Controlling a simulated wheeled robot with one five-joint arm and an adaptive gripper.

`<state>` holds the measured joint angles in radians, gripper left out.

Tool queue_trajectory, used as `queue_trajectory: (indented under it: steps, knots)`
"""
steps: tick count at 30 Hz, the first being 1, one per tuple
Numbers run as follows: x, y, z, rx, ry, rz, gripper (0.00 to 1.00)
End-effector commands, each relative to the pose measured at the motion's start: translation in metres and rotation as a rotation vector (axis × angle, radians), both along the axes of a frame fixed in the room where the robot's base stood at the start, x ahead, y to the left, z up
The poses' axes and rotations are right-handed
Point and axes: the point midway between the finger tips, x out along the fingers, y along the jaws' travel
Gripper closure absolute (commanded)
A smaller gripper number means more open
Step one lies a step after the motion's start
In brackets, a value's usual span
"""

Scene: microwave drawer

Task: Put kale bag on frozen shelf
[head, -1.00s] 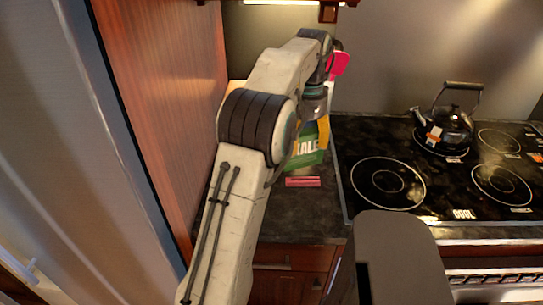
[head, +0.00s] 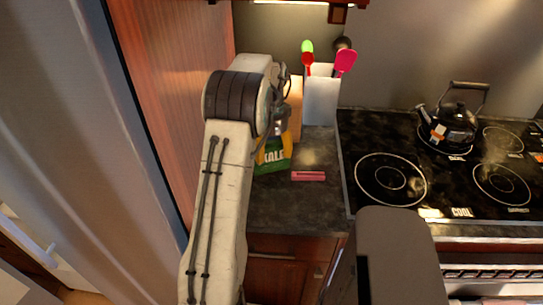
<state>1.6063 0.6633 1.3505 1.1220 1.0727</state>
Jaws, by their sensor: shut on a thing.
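The kale bag (head: 273,157) is green with white KALE lettering and yellow sides. It shows at the left part of the dark counter, just below my gripper (head: 274,132). My gripper is shut on the bag, with its fingers mostly hidden behind my arm. I cannot tell whether the bag's bottom touches the counter. The tall grey metal front at the left (head: 75,130) looks like a fridge or freezer side. No frozen shelf can be seen.
A white utensil holder (head: 321,98) with several spoons stands at the back. A pink item (head: 308,176) lies on the counter (head: 300,210). The stove (head: 400,200) bears a black kettle (head: 450,127) at right. A wood panel (head: 180,90) borders the counter at left.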

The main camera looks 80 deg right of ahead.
Motion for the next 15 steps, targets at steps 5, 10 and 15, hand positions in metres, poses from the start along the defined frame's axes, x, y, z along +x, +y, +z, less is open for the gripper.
queue_trajectory:
  steps: [5, 10, 15]
  knots:
    - [0.000, 0.000, -0.020, 0.001, 0.000, 0.001, 0.68]
    - [0.000, 0.000, -0.028, -0.002, 0.000, 0.001, 0.68]
    - [0.000, 0.000, -0.028, -0.002, 0.000, 0.001, 0.68]
